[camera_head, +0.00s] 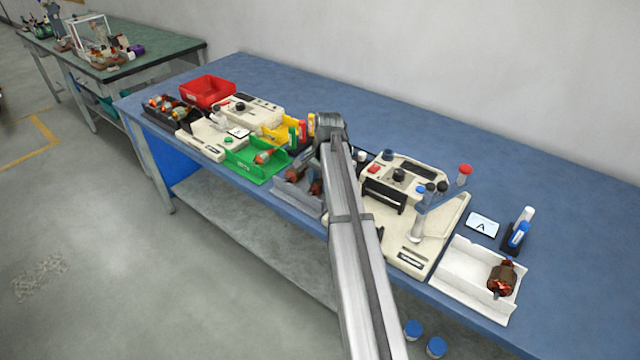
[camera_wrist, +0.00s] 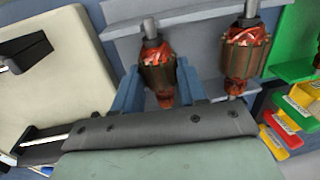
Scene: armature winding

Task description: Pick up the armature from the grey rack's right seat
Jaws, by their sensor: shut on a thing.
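The grey rack (camera_head: 298,202) stands near the front edge of the blue bench, partly hidden by my arm. It also shows in the wrist view (camera_wrist: 199,52). Two copper-and-brown armatures lie side by side there. The armature (camera_wrist: 158,68) in the right seat shows on the left in the wrist view, its shaft over the rack's wall. My gripper (camera_wrist: 158,84) is shut on it, one blue finger on each side. The other armature (camera_wrist: 245,50) sits in the neighbouring seat, outside the fingers. I cannot tell whether the held armature is clear of its seat.
A cream winding machine (camera_head: 435,245) stands close on the right. Further right, a white tray (camera_head: 462,272) holds another armature (camera_head: 501,278).

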